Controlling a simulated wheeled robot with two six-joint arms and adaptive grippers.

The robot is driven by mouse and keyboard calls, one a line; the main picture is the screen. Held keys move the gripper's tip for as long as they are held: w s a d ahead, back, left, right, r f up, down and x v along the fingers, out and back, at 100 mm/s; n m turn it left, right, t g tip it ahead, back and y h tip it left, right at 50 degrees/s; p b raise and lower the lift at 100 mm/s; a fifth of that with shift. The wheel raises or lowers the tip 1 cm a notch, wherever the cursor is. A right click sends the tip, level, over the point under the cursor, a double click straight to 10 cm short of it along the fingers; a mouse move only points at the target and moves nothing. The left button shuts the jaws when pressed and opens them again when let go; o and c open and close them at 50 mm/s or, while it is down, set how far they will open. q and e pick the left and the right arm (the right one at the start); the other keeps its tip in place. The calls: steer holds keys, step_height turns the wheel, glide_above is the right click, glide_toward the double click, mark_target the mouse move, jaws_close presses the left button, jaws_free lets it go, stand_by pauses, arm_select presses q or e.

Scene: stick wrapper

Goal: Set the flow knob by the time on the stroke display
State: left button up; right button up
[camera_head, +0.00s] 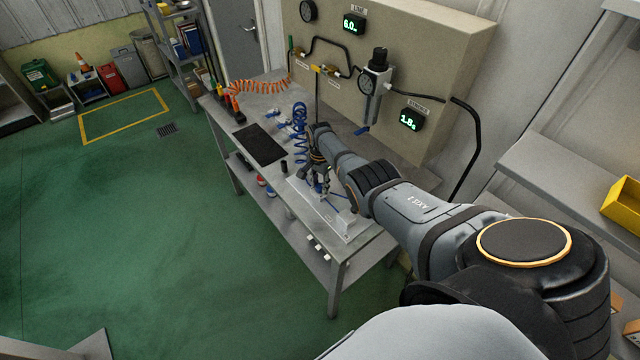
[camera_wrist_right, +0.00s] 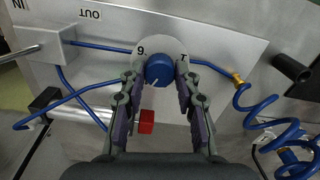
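The blue flow knob (camera_wrist_right: 159,69) sits on a round pale plate marked "9" and "T" in the right wrist view. A pale mark at its lower edge points down. My right gripper (camera_wrist_right: 158,88) is open, with one finger on each side of the knob and a small gap on both sides. In the head view my right gripper (camera_head: 321,186) is over the front of the metal table, and the knob is too small to tell there. The stroke display (camera_head: 410,120) on the wall box reads 1.8 s in green. My left gripper is not in view.
Blue tubes run from both sides of the knob, one to a coiled blue hose (camera_wrist_right: 270,130). A red-ended rod (camera_wrist_right: 146,122) lies below the knob. Another display (camera_head: 353,23) reads 6.0. A dark mat (camera_head: 258,145) lies on the metal table (camera_head: 215,113).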

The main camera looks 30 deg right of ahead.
mark_target(320, 186)
steer(key=o, duration=0.4)
steer(key=shift+r, duration=0.15)
step_height(320, 186, up, 12)
stand_by(0.3)
stand_by(0.5)
